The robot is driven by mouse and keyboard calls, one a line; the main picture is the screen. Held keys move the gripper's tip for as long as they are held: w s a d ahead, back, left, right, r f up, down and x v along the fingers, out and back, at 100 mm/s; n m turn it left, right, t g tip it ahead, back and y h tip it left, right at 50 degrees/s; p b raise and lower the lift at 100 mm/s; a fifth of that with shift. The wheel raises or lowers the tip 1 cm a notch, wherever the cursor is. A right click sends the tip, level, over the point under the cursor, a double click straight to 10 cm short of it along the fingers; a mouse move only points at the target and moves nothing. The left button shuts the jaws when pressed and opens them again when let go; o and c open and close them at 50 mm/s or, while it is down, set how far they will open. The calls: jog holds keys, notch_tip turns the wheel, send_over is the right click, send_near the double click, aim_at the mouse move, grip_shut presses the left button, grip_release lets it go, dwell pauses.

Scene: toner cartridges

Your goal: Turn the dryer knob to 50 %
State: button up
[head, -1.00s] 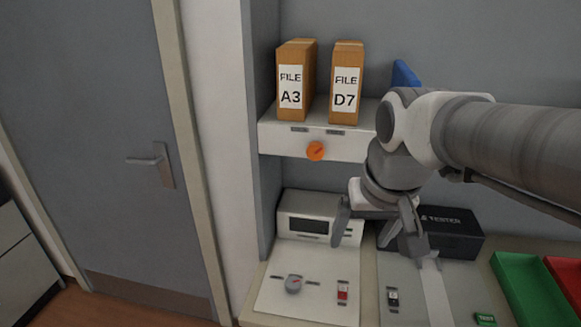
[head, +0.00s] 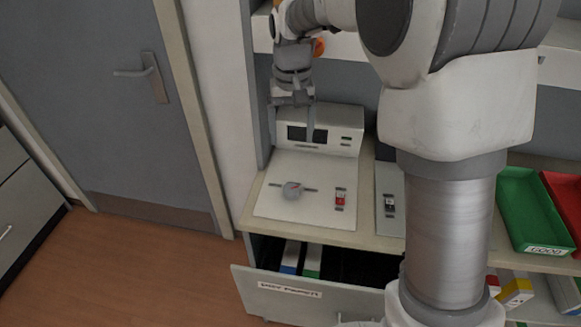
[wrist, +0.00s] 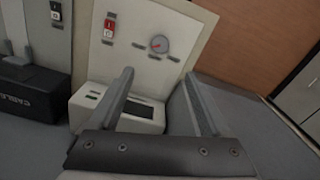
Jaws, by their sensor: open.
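The dryer (head: 270,204) is a pale panel on the counter with a raised console and dark display (head: 306,134) behind it. Its grey round knob (head: 292,190) has a red pointer line and short dark marks on both sides. The knob also shows in the wrist view (wrist: 158,44), beyond my fingertips. My gripper (head: 292,136) is open and empty, above and behind the knob, in front of the console. In the wrist view its two fingers (wrist: 158,82) are spread and touch nothing. The knob's percent scale is too small to read.
A red switch (head: 340,198) sits right of the knob, and a dark switch (head: 389,204) is on the neighbouring panel. An open drawer (head: 290,298) with binders juts out below the counter. A green tray (head: 525,205) stands right.

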aim_at(291, 188)
notch_tip(291, 188, down, 18)
jog(key=shift+a+r+b, duration=0.1)
jog(key=shift+r+b, duration=0.05)
jog(key=shift+b, duration=0.25)
jog(key=shift+w, duration=0.1)
grip_shut()
dwell(0.4)
